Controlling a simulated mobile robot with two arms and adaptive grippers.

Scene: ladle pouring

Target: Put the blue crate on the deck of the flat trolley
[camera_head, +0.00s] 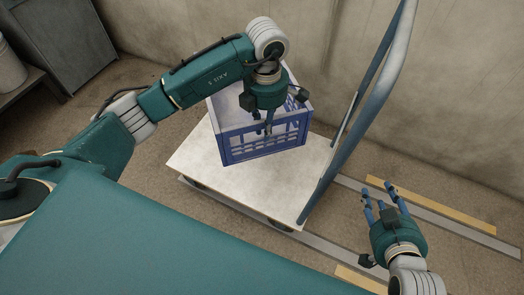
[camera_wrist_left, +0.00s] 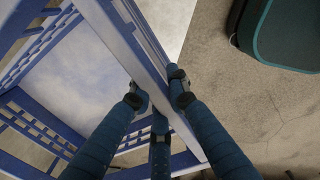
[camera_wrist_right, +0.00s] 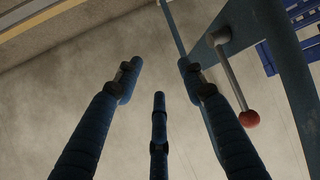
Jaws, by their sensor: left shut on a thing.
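The blue crate (camera_head: 238,146) is upright over the pale deck (camera_head: 235,184) of the flat trolley, towards its back. Whether its base rests on the deck or hangs just above it, I cannot tell. My left gripper (camera_head: 267,131) is shut on the crate's near rim, with fingers on both sides of the wall. The left wrist view shows the rim (camera_wrist_left: 133,45) between the fingers (camera_wrist_left: 158,92) and the crate's pale floor. My right gripper (camera_head: 381,194) is open and empty, to the right of the trolley.
The trolley's blue push handle (camera_head: 366,95) rises between the crate and my right gripper. A lever with a red knob (camera_wrist_right: 249,118) shows in the right wrist view. Wooden and grey strips (camera_head: 440,203) lie on the floor at right. A concrete wall (camera_head: 450,90) stands behind.

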